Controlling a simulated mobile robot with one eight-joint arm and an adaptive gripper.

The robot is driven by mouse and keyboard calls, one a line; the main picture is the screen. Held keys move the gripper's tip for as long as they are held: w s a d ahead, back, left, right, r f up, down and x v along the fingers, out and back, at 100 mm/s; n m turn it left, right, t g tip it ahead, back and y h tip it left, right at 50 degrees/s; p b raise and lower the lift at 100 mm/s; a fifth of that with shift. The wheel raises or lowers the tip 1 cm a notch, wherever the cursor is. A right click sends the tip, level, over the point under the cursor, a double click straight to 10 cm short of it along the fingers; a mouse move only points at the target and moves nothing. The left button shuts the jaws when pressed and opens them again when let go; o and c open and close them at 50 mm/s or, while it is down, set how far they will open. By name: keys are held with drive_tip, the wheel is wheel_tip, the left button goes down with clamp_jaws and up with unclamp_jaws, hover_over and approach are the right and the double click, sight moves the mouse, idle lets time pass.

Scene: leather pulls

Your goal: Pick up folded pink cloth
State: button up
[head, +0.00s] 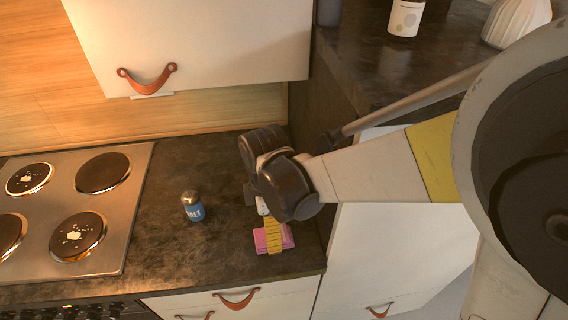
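The folded pink cloth (287,238) lies on the dark countertop near its front right corner. A ridged yellow strip (274,234) crosses its middle; I cannot tell if it is part of the cloth or a separate thing. My gripper (264,208) is pointed down at the cloth's far edge, mostly hidden behind my dark wrist. I cannot see its fingertips clearly, nor whether they touch the cloth or are open or shut.
A salt shaker (193,207) with a blue label stands left of the cloth. A steel hob (78,214) fills the left. A cabinet (190,45) with a leather pull hangs above. A white-labelled container (406,18) and ribbed white vase (517,22) stand on the upper right counter.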

drive_tip(key=f+b, duration=0.1)
drive_tip(key=f, duration=0.3)
drive_tip(key=w+f+b, duration=0.1)
drive_tip(key=f, duration=0.1)
drive_tip(key=shift+d+f+b, duration=0.3)
drive_tip(key=shift+d+b, duration=0.05)
drive_tip(key=c, duration=1.2)
